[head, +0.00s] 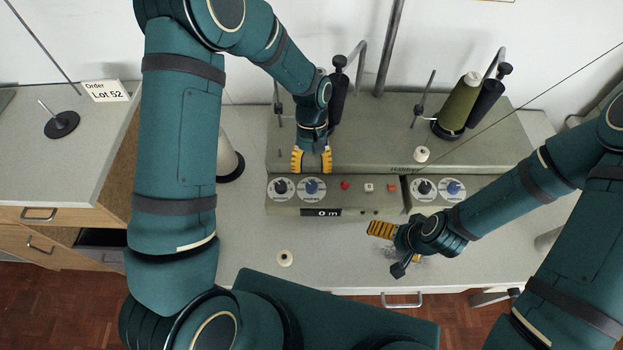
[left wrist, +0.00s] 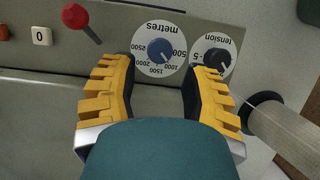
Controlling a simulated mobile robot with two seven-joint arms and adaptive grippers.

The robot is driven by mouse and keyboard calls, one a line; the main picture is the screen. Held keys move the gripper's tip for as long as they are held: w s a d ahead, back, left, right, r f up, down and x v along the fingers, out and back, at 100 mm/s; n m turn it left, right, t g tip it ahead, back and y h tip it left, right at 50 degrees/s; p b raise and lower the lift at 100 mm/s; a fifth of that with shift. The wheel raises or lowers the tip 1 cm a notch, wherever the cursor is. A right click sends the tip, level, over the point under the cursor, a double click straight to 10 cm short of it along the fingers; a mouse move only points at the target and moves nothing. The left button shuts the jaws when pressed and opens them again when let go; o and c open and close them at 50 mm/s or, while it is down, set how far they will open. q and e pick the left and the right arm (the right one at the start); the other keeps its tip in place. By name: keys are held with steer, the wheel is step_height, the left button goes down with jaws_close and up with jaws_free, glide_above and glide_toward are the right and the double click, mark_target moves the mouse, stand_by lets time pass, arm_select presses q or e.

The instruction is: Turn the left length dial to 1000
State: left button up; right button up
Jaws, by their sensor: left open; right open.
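The left length dial (head: 312,188) is a white disc marked metres with a blue knob, on the grey panel's front. It also shows in the left wrist view (left wrist: 160,50), upside down, with numbers from 500 to 2500. Its white pointer mark leans to the lower right, toward the 500 to 1000 side; the exact reading is unclear. My left gripper (head: 311,171) is open just behind the dial. In the left wrist view its fingertips (left wrist: 158,68) flank the dial, apart from the knob. My right gripper (head: 392,246) is open and empty in front of the panel.
A black tension dial (head: 280,188) sits beside the length dial. A red lever (head: 345,185), a white 0 button (head: 369,187) and a display reading 0 m (head: 321,212) are close by. A second blue dial (head: 453,188) is at right. A small spool (head: 285,258) stands on the table.

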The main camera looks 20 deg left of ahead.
arm_select(q)
steer(key=v, duration=0.6)
stand_by(0.5)
